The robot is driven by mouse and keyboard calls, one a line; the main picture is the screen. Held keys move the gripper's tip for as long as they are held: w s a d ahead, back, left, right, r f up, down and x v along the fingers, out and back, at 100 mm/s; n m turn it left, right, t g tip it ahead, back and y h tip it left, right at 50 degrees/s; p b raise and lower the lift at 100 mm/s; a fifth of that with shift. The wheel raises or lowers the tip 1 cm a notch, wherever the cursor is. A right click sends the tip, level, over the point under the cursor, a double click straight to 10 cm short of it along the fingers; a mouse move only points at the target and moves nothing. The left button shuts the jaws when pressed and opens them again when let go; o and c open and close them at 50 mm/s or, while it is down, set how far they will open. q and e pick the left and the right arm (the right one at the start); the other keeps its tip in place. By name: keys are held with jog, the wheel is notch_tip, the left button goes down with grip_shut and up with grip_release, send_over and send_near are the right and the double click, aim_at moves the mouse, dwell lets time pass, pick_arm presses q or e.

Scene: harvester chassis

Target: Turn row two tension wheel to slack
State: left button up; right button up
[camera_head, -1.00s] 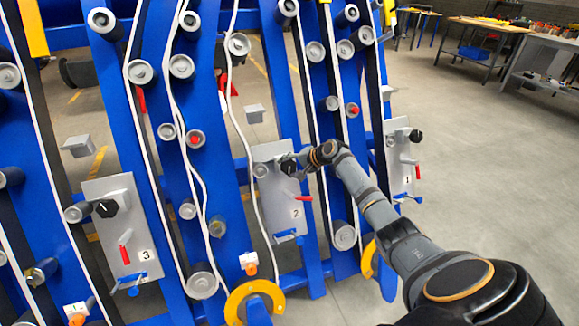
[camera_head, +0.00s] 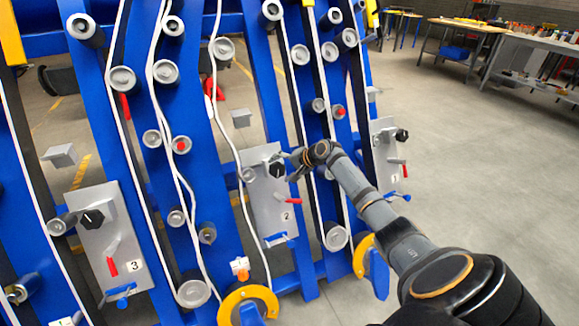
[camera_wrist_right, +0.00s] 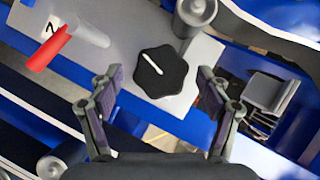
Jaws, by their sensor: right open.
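The row two plate (camera_head: 262,205), grey and marked 2, stands upright on the blue frame in the middle of the head view. Its black tension wheel (camera_head: 278,170) sits near the top of the plate. In the right wrist view the wheel (camera_wrist_right: 160,72) is a lobed black knob with a white pointer line. My right gripper (camera_head: 291,163) is beside the wheel in the head view. In the right wrist view its open fingers (camera_wrist_right: 158,88) lie on either side of the wheel, apart from it. My left gripper is not in view.
A red-handled lever (camera_wrist_right: 50,50) sits beside the wheel on the same plate. Plate 3 (camera_head: 108,245) is to the left and plate 1 (camera_head: 385,155) to the right. White belts and grey rollers (camera_head: 194,292) surround them. Open floor (camera_head: 480,200) lies to the right.

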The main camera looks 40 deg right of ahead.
jog(key=v, duration=1)
